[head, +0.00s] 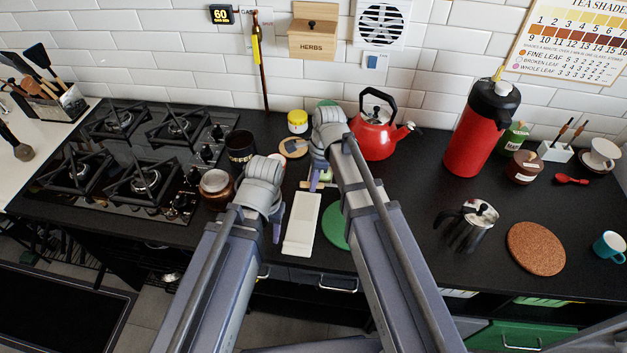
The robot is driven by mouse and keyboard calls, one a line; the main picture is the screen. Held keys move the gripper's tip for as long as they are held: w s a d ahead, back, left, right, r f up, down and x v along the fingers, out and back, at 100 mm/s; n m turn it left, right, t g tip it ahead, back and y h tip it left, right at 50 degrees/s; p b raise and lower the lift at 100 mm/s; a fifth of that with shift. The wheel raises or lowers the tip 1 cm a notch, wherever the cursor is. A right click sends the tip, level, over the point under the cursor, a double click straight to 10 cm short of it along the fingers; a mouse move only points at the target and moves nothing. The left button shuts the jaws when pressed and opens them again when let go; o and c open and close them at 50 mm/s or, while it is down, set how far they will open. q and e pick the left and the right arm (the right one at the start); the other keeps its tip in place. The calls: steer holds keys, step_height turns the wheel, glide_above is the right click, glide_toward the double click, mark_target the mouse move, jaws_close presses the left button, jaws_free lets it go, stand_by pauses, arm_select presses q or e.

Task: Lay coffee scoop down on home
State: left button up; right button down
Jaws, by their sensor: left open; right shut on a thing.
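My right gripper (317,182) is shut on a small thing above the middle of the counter. The wrist hides most of it, so I cannot tell whether it is the coffee scoop. My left gripper (277,229) is open and empty, low beside a long white rest (301,226). A red scoop-like spoon (571,179) lies on the counter at the far right. A green round mat (334,228) lies partly under my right arm. No place is clearly marked as home.
A gas hob (133,198) fills the left. A brown jar (216,187) and a black canister (240,149) stand near my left wrist. A red kettle (374,133) stands behind my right arm.

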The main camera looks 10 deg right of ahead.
steer(key=c, duration=0.8)
jaws_free()
arm_select(q)
steer(key=shift+r, duration=0.1)
arm_select(e)
steer(key=shift+o, duration=0.2)
steer(key=r+p, duration=0.2)
steer(key=d+r+p, duration=0.1)
steer(key=r+p, duration=0.4)
steer(key=p, duration=0.1)
steer(key=shift+d+r, duration=0.15)
steer(key=shift+r, duration=0.25)
arm_select(q)
step_height(320, 180, up, 8)
steer(key=shift+f, duration=0.2)
arm_select(e)
steer(key=shift+s, duration=0.1)
steer(key=shift+s+f+n, duration=0.1)
steer(key=shift+s+n, duration=0.2)
steer(key=shift+n, duration=0.2)
steer(key=s+a+n+h, duration=0.3)
steer(key=s+n, duration=1.1)
steer(key=n, duration=0.7)
steer(key=shift+n, duration=0.4)
